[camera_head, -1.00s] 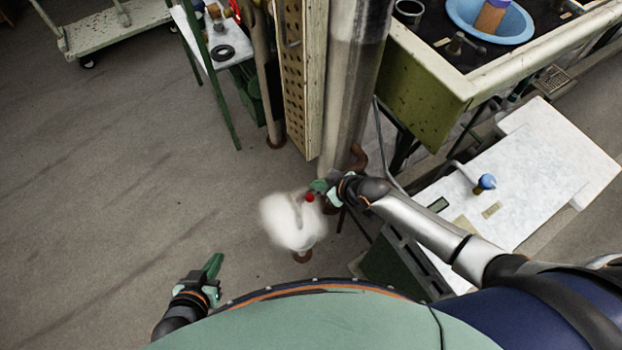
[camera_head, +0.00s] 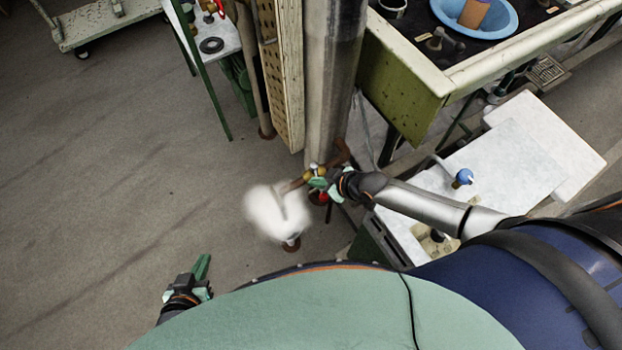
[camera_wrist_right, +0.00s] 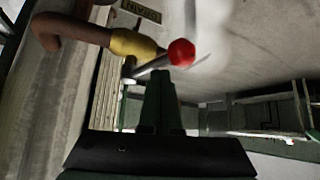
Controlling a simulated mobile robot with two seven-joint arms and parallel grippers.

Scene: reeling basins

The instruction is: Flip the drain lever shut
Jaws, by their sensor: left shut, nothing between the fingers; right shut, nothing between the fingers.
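The drain lever is a short metal rod with a red knob. In the right wrist view the red knob (camera_wrist_right: 181,52) is just beyond and slightly right of my right gripper's fingertips (camera_wrist_right: 159,74). The rod runs from the knob to the brass valve (camera_wrist_right: 132,43) on a brown pipe (camera_wrist_right: 72,29). In the head view the red knob (camera_head: 323,197) shows just below my right gripper (camera_head: 316,182), beside the column. That gripper is shut and empty; contact with the lever cannot be told. My left gripper (camera_head: 203,267) is shut and empty above the floor at lower left.
A white steam-like cloud (camera_head: 277,212) hangs left of the valve, over a small floor fitting (camera_head: 291,245). A metal column (camera_head: 330,90) stands behind the valve. A green basin (camera_head: 400,95) is at upper right, and a pale slab (camera_head: 510,160) lies below it. The left floor is open.

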